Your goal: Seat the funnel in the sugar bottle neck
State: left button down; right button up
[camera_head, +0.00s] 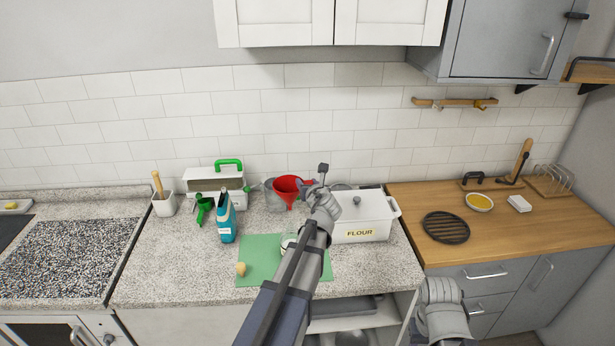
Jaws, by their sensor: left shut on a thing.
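A red funnel (287,189) is held up above the counter, wide mouth up and spout pointing down. My left gripper (308,187) is shut on the funnel at its right rim. Below it, a pale round container (287,242) stands on a green mat (258,252), partly hidden by my left arm. It may be the sugar bottle, but I cannot read a label or see its neck clearly. The funnel is apart from it, higher and farther back in the picture. A grey part of my right arm shows at the bottom right, but its fingers are not visible.
A white FLOUR box (362,221) stands right of my arm. A grey metal container (273,199) is behind the funnel. The speckled counter's left front is clear.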

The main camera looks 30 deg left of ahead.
pick_arm(q)
jog(key=shift+d, duration=0.15)
dwell(0.3)
jog(key=shift+f, duration=0.2)
notch_tip(320, 180, down, 5)
jog(key=b, duration=0.5)
jog(key=shift+f+b, duration=0.2)
jog(key=shift+b, duration=0.2)
jog(key=shift+m, duration=0.3)
jog(key=shift+f+b, duration=2.05)
dwell(0.4)
jog(key=shift+r, duration=0.1)
jog(key=shift+c, duration=1.4)
grip_release()
jog(key=shift+s, duration=0.1)
